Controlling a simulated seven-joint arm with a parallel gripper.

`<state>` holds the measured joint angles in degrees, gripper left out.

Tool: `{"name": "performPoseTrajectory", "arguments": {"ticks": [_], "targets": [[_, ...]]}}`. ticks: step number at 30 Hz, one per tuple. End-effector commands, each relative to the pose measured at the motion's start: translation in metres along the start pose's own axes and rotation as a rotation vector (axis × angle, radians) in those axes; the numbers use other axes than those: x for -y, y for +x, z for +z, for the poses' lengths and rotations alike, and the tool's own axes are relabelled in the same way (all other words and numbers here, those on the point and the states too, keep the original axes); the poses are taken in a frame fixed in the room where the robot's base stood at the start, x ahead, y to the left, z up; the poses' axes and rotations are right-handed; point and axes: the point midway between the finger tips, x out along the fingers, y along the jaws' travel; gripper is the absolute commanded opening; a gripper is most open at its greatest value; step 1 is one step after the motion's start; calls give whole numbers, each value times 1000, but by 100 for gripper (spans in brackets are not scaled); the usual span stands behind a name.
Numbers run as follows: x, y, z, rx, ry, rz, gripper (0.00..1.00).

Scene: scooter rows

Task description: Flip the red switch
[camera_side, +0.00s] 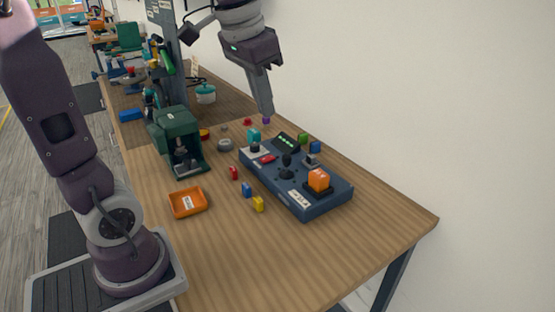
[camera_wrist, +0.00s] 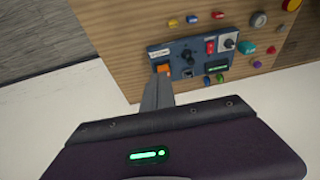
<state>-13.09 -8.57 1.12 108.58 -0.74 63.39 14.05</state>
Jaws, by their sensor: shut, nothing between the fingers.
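A dark blue control panel (camera_side: 320,203) lies on the wooden table, and it also shows in the wrist view (camera_wrist: 199,79). A small red switch (camera_side: 267,158) sits on the panel near its far end. The same red switch shows in the wrist view (camera_wrist: 210,46); its exact tilt is too small to tell. My gripper (camera_side: 266,113) is shut and empty, raised beyond the panel's far end and apart from the switch. In the wrist view its fingers (camera_wrist: 160,80) are together and overlap the panel's orange-block end in the picture.
Small coloured blocks and an orange tray (camera_side: 188,203) lie to the left. A green machine (camera_side: 178,135) stands further back. A white wall borders the right.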

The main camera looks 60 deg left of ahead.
Motion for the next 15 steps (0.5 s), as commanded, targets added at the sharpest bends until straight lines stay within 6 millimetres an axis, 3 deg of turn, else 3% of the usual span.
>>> {"name": "performPoseTrajectory", "arguments": {"ticks": [1, 3, 6, 10, 15], "targets": [[21, 12, -24, 40, -9, -2, 0], [52, 32, -54, 94, -8, 0, 0], [99, 66, -84, 162, -6, 11, 0], [151, 112, -102, 232, -1, 33, 0], [187, 148, -104, 276, 4, 53, 0]]}}
